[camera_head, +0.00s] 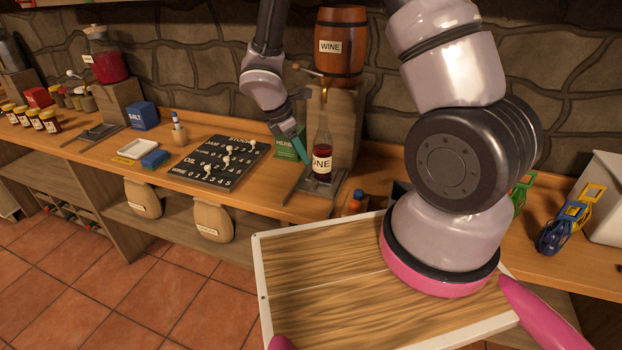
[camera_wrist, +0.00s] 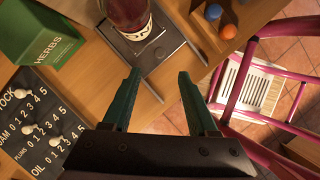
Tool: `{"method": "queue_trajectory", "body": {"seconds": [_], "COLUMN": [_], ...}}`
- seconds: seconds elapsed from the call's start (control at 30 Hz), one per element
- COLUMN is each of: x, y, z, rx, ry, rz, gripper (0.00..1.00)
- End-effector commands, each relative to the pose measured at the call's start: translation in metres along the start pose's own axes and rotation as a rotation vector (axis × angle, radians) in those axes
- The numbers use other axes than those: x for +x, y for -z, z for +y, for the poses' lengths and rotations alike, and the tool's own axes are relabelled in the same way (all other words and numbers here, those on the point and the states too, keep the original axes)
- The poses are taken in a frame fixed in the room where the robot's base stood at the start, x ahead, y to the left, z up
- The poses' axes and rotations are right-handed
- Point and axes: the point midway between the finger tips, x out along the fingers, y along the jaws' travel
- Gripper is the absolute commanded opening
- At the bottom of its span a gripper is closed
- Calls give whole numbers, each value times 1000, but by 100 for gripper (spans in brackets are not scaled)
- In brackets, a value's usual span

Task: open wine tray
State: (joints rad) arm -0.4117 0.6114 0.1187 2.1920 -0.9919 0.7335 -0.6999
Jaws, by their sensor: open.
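The wine tray (camera_head: 304,184) is a flat grey metal piece on the counter, with thin bars reaching toward the counter's front edge. It also shows in the wrist view (camera_wrist: 176,62). A wine bottle (camera_head: 322,138) with dark red contents stands upright on it, below the tap of the wine barrel (camera_head: 340,46). My gripper (camera_head: 297,150) is just left of the bottle in the head view. In the wrist view my gripper (camera_wrist: 158,77) has its two green fingers apart, with nothing between them, over the tray's front bars. Whether the fingers touch a bar I cannot tell.
A green herbs box (camera_wrist: 48,32) stands close left of the tray. The black stock board (camera_head: 212,165) lies further left. Small bottles with orange and blue caps (camera_wrist: 213,12) stand to the right. The tiled floor (camera_head: 150,290) before the counter is clear.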

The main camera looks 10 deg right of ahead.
Motion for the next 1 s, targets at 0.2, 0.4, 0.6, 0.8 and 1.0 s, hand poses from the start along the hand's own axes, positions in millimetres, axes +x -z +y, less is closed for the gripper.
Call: {"method": "queue_trajectory", "body": {"seconds": [0.2, 0.4, 0.6, 0.8, 1.0], "x": [20, 58, 92, 109, 112], "y": [3, 3, 3, 3, 3], "z": [0, -1, 0, 0, 0], "rx": [-24, -24, -22, -20, -20], "ry": [3, 4, 2, -1, -1], "rz": [-5, -4, -4, -3, -2], "gripper": [59, 59, 59, 59, 59]}}
